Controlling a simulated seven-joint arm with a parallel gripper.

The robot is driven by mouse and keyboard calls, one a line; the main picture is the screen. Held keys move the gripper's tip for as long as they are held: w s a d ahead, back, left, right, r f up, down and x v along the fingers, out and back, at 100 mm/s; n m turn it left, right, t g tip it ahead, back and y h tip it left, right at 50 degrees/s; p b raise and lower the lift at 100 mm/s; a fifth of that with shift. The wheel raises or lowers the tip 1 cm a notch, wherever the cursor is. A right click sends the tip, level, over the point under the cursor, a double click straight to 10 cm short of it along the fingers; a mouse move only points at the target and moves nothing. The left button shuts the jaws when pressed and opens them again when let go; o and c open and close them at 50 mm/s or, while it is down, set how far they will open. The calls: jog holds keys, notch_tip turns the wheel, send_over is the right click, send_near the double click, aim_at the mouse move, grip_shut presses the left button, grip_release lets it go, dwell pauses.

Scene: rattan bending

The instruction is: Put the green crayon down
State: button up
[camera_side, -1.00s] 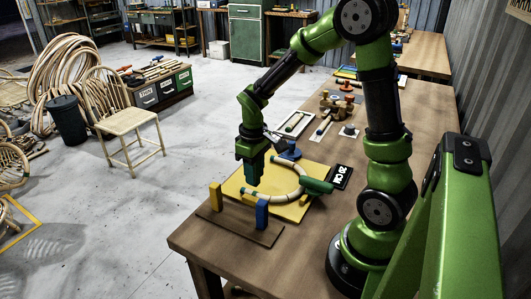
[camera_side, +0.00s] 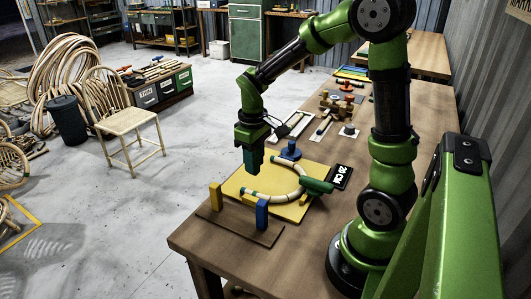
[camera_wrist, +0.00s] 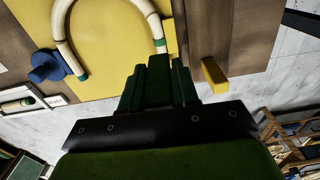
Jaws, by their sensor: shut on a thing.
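My gripper (camera_side: 249,168) points down and is above the left part of the yellow board (camera_side: 236,188), clear of it. In the wrist view, my gripper (camera_wrist: 158,88) is shut on the green crayon. Its dark green fingers hide most of the crayon, and I cannot make out its tip. A pale curved rattan piece (camera_side: 291,195) lies on the board, and it also shows in the wrist view (camera_wrist: 142,8). Green bands mark both of its ends. One end is near my fingers, and the other is by a blue peg (camera_wrist: 46,66).
A green cylinder (camera_side: 317,186) and a black number sign (camera_side: 340,176) are at the right. A white tray (camera_side: 303,124) lies behind the board.

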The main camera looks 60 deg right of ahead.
jog(key=a+r+n, duration=0.1)
jog(key=a, duration=0.8)
jog(key=shift+m, duration=0.3)
jog(key=f, duration=0.5)
jog(key=shift+s+a+f, duration=0.15)
jog(key=shift+s, duration=0.1)
jog(key=shift+f, duration=2.3)
jog(key=shift+f, duration=0.1)
jog(key=o, duration=0.9)
jog(key=shift+c, duration=0.2)
